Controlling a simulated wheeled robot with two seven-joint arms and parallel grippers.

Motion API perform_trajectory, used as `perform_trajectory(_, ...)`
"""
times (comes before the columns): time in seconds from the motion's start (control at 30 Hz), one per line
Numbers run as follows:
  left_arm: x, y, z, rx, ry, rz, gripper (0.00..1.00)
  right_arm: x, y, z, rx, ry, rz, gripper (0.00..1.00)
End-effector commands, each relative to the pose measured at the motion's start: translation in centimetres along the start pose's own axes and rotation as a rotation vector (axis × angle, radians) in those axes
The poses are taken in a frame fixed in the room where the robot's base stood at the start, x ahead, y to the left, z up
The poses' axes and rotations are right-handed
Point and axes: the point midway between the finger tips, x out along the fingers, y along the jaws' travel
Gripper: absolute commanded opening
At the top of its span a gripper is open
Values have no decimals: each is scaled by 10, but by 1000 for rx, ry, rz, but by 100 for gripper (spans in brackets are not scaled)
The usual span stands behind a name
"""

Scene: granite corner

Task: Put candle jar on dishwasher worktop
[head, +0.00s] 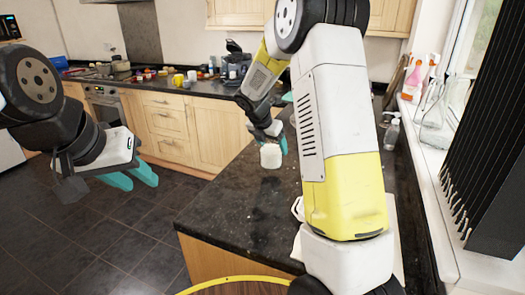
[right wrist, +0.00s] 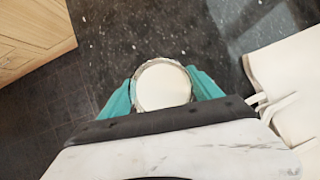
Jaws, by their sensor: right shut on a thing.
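The candle jar (head: 271,156) is a small round whitish jar. My right gripper (head: 268,140) is shut on it, over the dark speckled worktop (head: 235,207). In the right wrist view the jar (right wrist: 163,86) sits between the two teal fingers of the right gripper (right wrist: 163,95), its pale round top facing the camera. I cannot tell whether the jar's base touches the worktop. My left gripper (head: 130,181) is at the left above the floor, its teal fingers apart and nothing between them.
A back counter (head: 215,87) carries yellow mugs (head: 178,80) and several small items. A windowsill with spray bottles (head: 413,80) is at the right. A white cloth-like thing (right wrist: 285,85) lies on the worktop right of the jar in the right wrist view. The worktop's front part is clear.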

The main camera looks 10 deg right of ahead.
Motion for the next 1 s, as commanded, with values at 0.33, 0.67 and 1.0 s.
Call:
perform_trajectory(0.33,0,0,0,0,0,0,36,30,0,-17,-1,0,0,13)
perform_trajectory(0.67,0,0,0,0,0,0,36,32,0,-19,0,1,0,75)
perform_trajectory(1.0,0,0,0,0,0,0,36,32,0,-19,0,0,0,95)
